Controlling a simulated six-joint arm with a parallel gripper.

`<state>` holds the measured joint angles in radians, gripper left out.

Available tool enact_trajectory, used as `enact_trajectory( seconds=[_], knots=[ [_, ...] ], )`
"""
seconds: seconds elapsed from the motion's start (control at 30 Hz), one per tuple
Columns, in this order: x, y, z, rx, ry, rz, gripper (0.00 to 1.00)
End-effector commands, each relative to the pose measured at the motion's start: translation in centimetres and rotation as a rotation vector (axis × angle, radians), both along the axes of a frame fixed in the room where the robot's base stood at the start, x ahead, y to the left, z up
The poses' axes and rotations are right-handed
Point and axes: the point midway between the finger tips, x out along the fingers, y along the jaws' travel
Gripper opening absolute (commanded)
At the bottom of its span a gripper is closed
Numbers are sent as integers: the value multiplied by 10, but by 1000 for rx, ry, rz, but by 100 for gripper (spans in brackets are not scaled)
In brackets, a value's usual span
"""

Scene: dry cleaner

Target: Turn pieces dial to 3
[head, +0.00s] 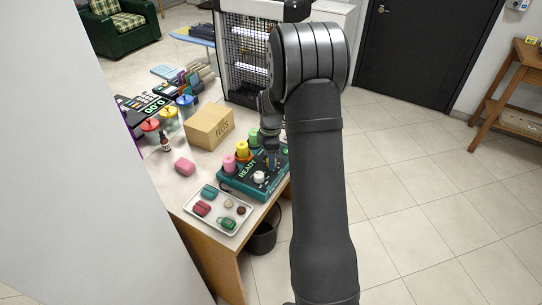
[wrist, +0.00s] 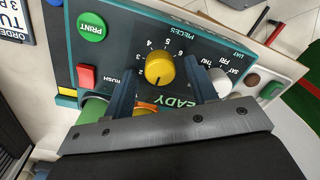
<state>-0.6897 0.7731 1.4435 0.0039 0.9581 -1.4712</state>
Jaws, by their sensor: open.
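The pieces dial (wrist: 160,70) is a round yellow knob on a dark teal control panel (wrist: 120,28), below the PIECES label in the wrist view. Digits 4, 5 and 6 show along its upper side. A small dark mark shows near the knob's lower edge; which digit it points at is hard to tell. My gripper (wrist: 160,76) is open, with one blue finger on each side of the dial. Whether either finger touches it I cannot tell. In the head view my gripper (head: 271,156) is over the panel (head: 243,186) and seems to hide the dial.
A white knob (wrist: 218,81) is close beside the right finger. A green PRINT button (wrist: 91,27) and a red button (wrist: 86,77) are to the left. Pink, yellow and green posts line the panel's back. A box (head: 208,127) and a tray (head: 240,207) stand nearby.

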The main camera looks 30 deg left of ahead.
Motion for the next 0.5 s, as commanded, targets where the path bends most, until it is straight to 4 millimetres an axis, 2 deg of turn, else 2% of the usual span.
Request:
enact_trajectory(
  seconds=[0.07, 0.27, 0.5],
  knots=[
    [0, 0, 0, 0, 0, 0, 48],
    [0, 0, 0, 0, 0, 0, 9],
    [0, 0, 0, 0, 0, -12, 8]
  ],
)
